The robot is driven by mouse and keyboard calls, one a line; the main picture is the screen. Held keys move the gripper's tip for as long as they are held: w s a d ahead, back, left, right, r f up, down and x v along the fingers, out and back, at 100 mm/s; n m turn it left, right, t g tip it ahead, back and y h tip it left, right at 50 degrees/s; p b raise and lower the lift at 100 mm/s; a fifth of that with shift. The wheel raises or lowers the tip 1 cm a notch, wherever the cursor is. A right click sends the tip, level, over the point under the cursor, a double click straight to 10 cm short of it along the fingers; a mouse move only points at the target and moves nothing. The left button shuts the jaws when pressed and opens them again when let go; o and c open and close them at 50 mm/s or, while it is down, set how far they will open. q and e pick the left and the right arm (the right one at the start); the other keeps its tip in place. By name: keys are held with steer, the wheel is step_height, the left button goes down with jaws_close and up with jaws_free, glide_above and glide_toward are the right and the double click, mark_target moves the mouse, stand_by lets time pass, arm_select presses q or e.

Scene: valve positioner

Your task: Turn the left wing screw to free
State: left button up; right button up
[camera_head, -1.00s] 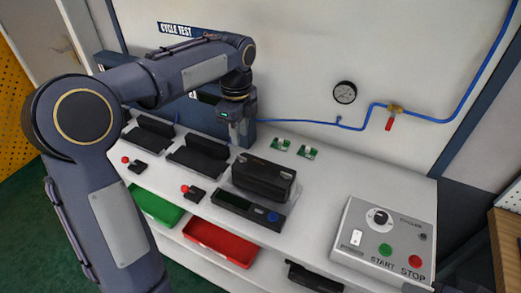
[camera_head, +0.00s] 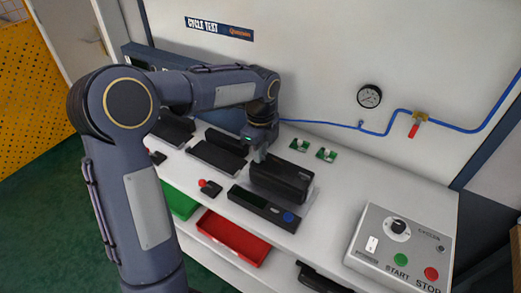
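My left gripper (camera_head: 259,153) points down at the left end of a black box-shaped unit (camera_head: 282,178) on the white bench, in the head view. The fingertips are small and dark here, and I cannot tell whether they are open or shut. No wing screw can be made out; the left end of the unit is partly covered by the gripper. My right gripper is not in view.
A flat dark device with a blue button (camera_head: 262,208) lies in front of the unit. Two green boards (camera_head: 326,155) lie behind it. A control box (camera_head: 400,243) stands at the right. A red bin (camera_head: 232,238) sits below. A gauge (camera_head: 369,96) and blue hose are on the wall.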

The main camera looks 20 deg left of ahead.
arm_select(q)
jaws_close()
steer(key=shift+n, duration=0.3)
steer(key=n+p, duration=0.1)
steer(key=n, duration=0.2)
steer(key=shift+n, duration=0.3)
steer(key=n, duration=0.4)
steer(key=shift+p, duration=0.3)
steer(key=n, duration=0.9)
steer(key=shift+n+p, duration=0.3)
steer(key=shift+p, duration=0.1)
steer(key=shift+o, duration=1.5)
jaws_free()
